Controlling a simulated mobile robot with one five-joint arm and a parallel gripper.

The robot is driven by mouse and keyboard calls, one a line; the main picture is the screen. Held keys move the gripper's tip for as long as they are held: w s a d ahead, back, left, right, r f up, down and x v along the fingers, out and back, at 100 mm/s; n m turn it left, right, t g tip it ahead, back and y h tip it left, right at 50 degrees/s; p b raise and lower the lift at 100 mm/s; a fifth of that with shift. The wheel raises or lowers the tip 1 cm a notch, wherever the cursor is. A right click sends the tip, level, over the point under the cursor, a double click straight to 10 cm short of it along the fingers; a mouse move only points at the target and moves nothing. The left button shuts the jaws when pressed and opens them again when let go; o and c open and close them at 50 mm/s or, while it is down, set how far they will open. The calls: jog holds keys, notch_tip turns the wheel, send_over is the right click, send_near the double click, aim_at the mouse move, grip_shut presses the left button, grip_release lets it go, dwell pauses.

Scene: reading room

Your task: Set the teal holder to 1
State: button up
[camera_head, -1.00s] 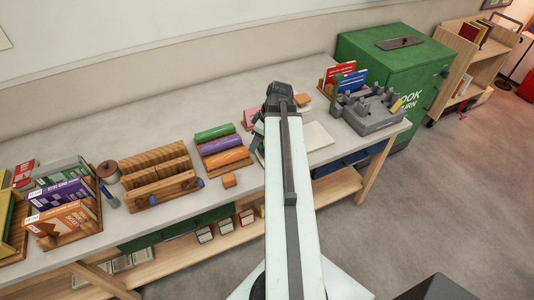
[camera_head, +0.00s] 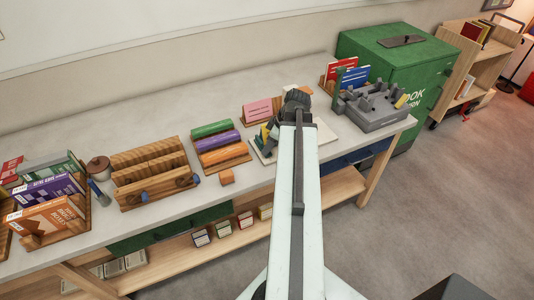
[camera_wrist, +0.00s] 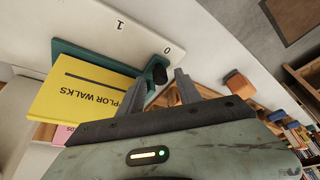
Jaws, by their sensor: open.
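The teal holder (camera_wrist: 92,56) lies along a pale board (camera_wrist: 78,22) in the wrist view, with a yellow book (camera_wrist: 80,94) in it. A dark knob (camera_wrist: 157,71) is at its right end, beside the printed 0; the printed 1 is farther left along the board. My gripper (camera_wrist: 172,74) is open, its fingertips close to the knob, one on either side as seen; contact cannot be told. In the head view the pale board (camera_head: 327,136) lies under my gripper, and my arm hides most of the holder.
A grey device (camera_head: 374,112) and a rack with red and blue books (camera_head: 350,77) stand to the right. A pink card (camera_head: 260,109) stands behind my gripper. A rack of coloured rolls (camera_head: 238,158) and a small orange block (camera_head: 227,176) are to the left.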

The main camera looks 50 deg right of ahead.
grip_shut()
jog(key=shift+w, duration=0.1)
dwell(1.4)
